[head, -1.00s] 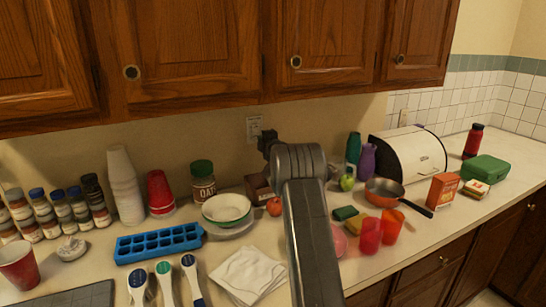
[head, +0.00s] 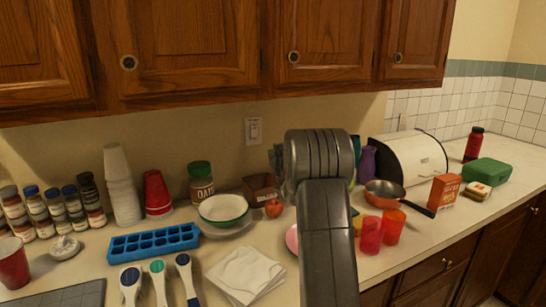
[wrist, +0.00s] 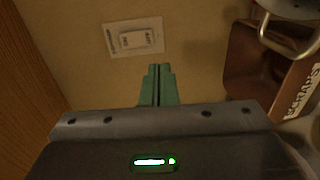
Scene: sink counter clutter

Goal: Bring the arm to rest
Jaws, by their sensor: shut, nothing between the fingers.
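My gripper (wrist: 157,88) shows in the wrist view with its two green fingers together and nothing between them. It points toward the beige wall, just below a light switch (wrist: 133,38) as that picture shows it. In the head view my dark grey arm rises through the middle of the picture. Its thick joint stands in front of the counter and wall and largely hides the gripper.
A brown box (head: 262,186) stands near the arm, beside a tomato (head: 273,208) and stacked bowls (head: 223,208). Right of the arm are red cups (head: 371,236), an orange pan (head: 384,193) and a bread box (head: 408,157). Cabinets (head: 190,50) hang above.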

